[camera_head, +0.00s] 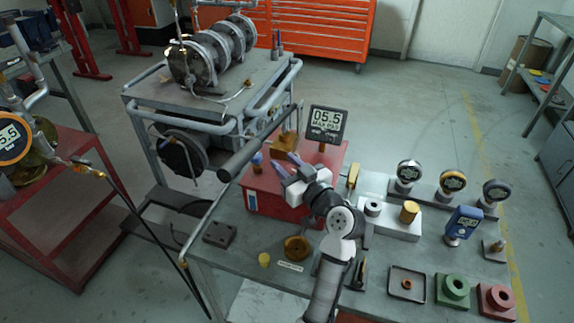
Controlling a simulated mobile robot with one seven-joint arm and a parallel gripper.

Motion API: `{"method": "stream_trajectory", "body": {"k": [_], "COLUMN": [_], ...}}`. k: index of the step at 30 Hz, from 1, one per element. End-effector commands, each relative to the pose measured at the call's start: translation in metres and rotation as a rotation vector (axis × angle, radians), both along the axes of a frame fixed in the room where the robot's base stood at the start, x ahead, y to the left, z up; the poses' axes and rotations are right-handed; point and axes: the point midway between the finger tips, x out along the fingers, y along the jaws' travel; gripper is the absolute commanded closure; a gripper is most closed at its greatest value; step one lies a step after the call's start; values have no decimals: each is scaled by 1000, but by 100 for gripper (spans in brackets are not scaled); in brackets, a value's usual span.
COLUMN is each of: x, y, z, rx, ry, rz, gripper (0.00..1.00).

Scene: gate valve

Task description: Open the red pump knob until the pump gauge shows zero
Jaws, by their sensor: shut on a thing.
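The red pump (272,203) is a red box on the grey bench, with a long black handle (258,142) slanting above it. The pump gauge (327,122) is a dark square display at its back, reading 05.5. My gripper (286,163) reaches over the top of the pump from the right, its purple-tinted fingers pointing up and left. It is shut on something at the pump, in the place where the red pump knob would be. My fingers hide the knob, so its turn cannot be seen.
A brass block (287,139) and a small blue-topped part (257,160) sit close to my fingers. Several round gauges and a blue gauge (463,223) stand to the right. A black tray (407,283) and green block (453,288) lie in front.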

Motion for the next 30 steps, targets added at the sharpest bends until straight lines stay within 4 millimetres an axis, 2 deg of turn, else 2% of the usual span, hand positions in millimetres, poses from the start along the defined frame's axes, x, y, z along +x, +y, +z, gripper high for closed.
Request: {"method": "stream_trajectory", "body": {"k": [2,3,7,16,20,30], "x": [0,0,0,-1,-10,-70], "y": [0,0,0,-1,-8,-52], "z": [-1,-1,-1,-1,-3,-4], "rx": [-1,-1,0,0,0,-2], "ry": [3,3,2,1,2,0], "rz": [-1,-1,-1,-1,-3,-7], "gripper": [89,61,45,45,45,45]}}
